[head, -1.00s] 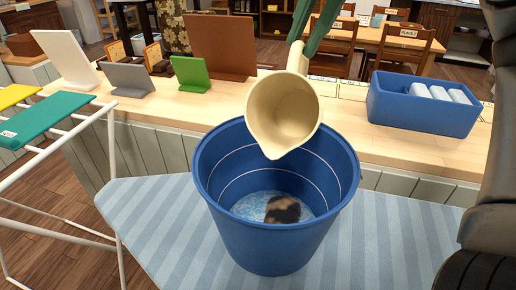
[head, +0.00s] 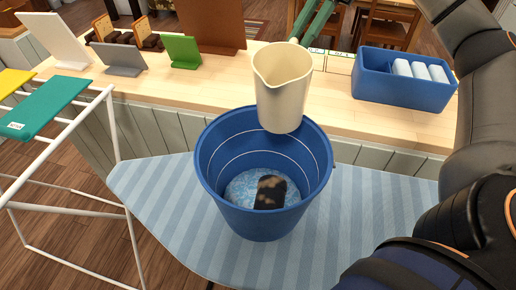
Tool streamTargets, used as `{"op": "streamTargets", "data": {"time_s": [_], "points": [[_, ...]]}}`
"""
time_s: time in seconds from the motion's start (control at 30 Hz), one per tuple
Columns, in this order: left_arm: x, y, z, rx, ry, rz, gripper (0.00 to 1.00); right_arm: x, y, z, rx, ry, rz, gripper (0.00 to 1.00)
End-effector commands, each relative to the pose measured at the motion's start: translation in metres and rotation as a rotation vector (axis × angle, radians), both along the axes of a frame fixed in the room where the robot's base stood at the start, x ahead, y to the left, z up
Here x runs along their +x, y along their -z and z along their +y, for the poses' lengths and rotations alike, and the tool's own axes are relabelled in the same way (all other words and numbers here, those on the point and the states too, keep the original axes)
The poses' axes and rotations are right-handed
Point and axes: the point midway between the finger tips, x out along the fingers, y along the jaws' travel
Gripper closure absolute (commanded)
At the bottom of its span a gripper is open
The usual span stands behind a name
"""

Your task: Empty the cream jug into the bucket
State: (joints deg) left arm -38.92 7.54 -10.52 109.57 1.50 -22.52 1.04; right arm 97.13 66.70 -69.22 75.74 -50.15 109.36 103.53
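The cream jug (head: 282,95) is nearly upright in the head view, above the far right part of the blue bucket's rim. Its spout points left, and its inside is mostly hidden. My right gripper (head: 307,35), with green fingers, is shut on the jug at its far side; the handle is hidden behind the jug. The blue bucket (head: 255,222) stands upright on the striped board. Pale bluish, mottled stuff (head: 240,188) covers its bottom, with a dark, tan-patched piece (head: 270,192) in it. My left gripper is not in view.
A wooden counter (head: 215,95) runs behind, with a blue bin (head: 405,95) of white rolls at right and small coloured stands at left. A white rack (head: 115,130) stands left of the striped ironing board (head: 160,195). My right arm fills the right side.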

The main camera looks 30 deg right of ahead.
Motion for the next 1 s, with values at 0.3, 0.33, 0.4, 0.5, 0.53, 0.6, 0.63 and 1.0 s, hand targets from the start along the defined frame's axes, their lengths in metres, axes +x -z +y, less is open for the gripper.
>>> {"op": "streamTargets", "data": {"time_s": [0.3, 0.33, 0.4, 0.5, 0.53, 0.6, 0.63, 1.0], "points": [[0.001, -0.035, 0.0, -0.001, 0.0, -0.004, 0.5, 0.006, 0.013, -0.009, 0.107, 0.003, 0.086, 1.0], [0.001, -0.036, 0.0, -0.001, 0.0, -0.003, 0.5, 0.006, 0.012, -0.009, 0.107, 0.003, 0.086, 1.0], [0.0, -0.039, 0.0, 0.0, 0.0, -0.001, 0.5, 0.006, 0.008, -0.009, 0.106, 0.003, 0.086, 1.0], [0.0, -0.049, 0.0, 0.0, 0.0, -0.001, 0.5, 0.006, -0.003, -0.009, 0.106, 0.002, 0.085, 1.0], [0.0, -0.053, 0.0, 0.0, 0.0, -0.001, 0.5, 0.006, -0.007, -0.009, 0.106, 0.002, 0.085, 1.0], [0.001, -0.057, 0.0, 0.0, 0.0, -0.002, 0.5, 0.006, -0.014, -0.009, 0.106, 0.002, 0.085, 1.0], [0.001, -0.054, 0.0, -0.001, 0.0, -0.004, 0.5, 0.007, -0.014, -0.009, 0.107, 0.003, 0.084, 1.0], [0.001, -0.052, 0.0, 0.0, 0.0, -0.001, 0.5, 0.006, -0.027, -0.009, 0.104, 0.003, 0.086, 1.0]]}}
